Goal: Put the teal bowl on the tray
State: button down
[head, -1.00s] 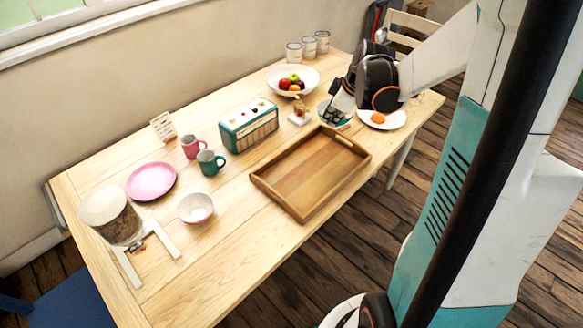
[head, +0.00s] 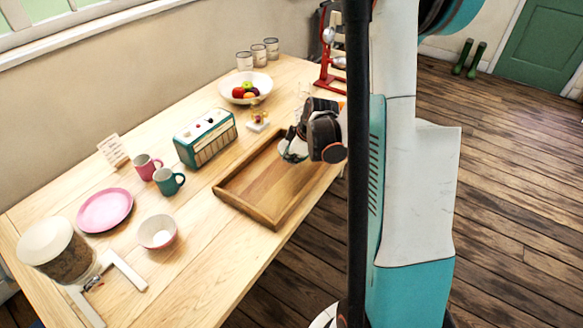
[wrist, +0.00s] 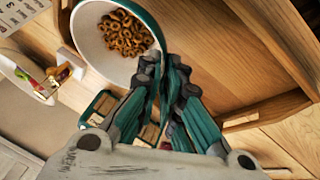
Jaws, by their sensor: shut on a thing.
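The teal bowl (head: 291,153) is white inside. In the wrist view the bowl (wrist: 90,42) holds brown cereal rings. My gripper (head: 294,136) is shut on its rim, and the fingers (wrist: 163,72) meet at the bowl's edge in the wrist view. The wooden tray (head: 246,209) lies on the table, and its raised edge shows in the wrist view (wrist: 270,108). The bowl is over the tray's far right part in the head view. I cannot tell whether it touches the tray floor. My gripper and column hide part of the tray's right side.
A teal radio (head: 205,137) stands left of the tray, with a small egg-cup-like item (head: 257,124) and a fruit bowl (head: 245,88) behind. Mugs, a pink plate (head: 105,211) and a pink-and-white bowl (head: 158,233) are at left. A red stand (head: 330,60) is at the back.

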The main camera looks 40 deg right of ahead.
jog(key=shift+f+b, duration=0.75)
jog(key=shift+f, duration=1.3)
jog(key=shift+f, duration=0.1)
jog(key=c, duration=1.8)
grip_release()
jog(key=p+v, duration=0.4)
jog(key=v, duration=0.8)
